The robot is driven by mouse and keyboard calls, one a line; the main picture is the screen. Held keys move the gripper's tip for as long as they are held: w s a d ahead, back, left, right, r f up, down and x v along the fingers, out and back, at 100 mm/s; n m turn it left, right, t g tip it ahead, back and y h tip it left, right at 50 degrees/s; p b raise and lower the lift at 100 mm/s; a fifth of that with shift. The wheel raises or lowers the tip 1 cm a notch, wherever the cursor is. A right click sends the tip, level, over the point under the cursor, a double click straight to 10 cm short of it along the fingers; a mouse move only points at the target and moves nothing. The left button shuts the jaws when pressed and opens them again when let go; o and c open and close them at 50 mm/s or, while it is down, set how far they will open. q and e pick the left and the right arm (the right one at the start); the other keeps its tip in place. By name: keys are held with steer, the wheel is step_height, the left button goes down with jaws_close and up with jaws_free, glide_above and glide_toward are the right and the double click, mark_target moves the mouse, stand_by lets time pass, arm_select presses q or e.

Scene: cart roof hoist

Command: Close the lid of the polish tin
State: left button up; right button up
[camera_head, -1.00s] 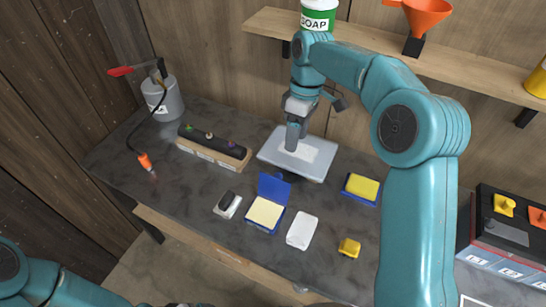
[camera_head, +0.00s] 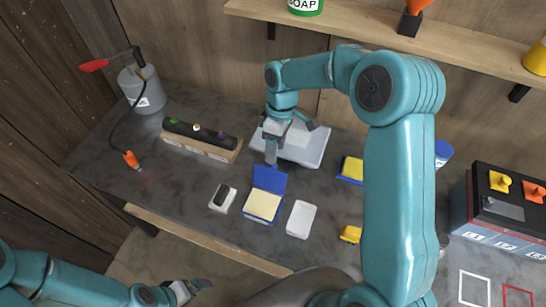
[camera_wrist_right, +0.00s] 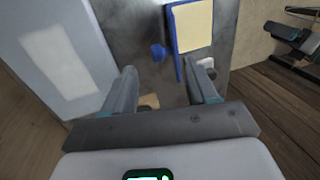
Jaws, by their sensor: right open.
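The polish tin (camera_head: 262,206) is a blue square box with a cream filling on the bench. Its blue lid (camera_head: 270,178) stands up open along the tin's far edge. My right gripper (camera_head: 271,158) points down just behind the lid. In the right wrist view the tin (camera_wrist_right: 194,27) lies beyond the open fingers (camera_wrist_right: 168,78), with the lid (camera_wrist_right: 177,45) seen nearly edge-on and a blue knob beside it. Nothing is between the fingers. My left gripper (camera_head: 190,290) is low at the picture's bottom, away from the tin; its opening is unclear.
A grey tray with a white pad (camera_head: 306,143) lies behind the tin. A dark brush-like block (camera_head: 222,198) is left and a white block (camera_head: 301,219) right of it. A yellow sponge (camera_head: 352,168) and yellow piece (camera_head: 350,234) lie further right.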

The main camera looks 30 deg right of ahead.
mark_target(273, 167)
steer(key=shift+s+a+f, duration=0.3)
steer(key=shift+s+f, duration=0.05)
steer(key=shift+f, duration=0.3)
steer(key=shift+s+a+f, duration=0.25)
steer(key=shift+s+f, duration=0.05)
steer(key=shift+f, duration=0.3)
steer(key=shift+w+f+p, duration=0.25)
steer(key=shift+f+p, duration=0.05)
steer(key=shift+f, duration=0.9)
steer(key=shift+s+a+r, duration=0.1)
steer(key=shift+s+r, duration=0.1)
steer(key=shift+c, duration=0.6)
steer(key=shift+w+f, duration=0.1)
steer(key=shift+w, duration=0.1)
jaws_close()
arm_select(q)
steer(key=shift+s+a+r, duration=0.2)
steer(key=shift+s+r, duration=0.15)
steer(key=shift+r, duration=0.05)
arm_select(e)
steer(key=shift+s, duration=0.1)
arm_select(q)
steer(key=shift+f, duration=0.15)
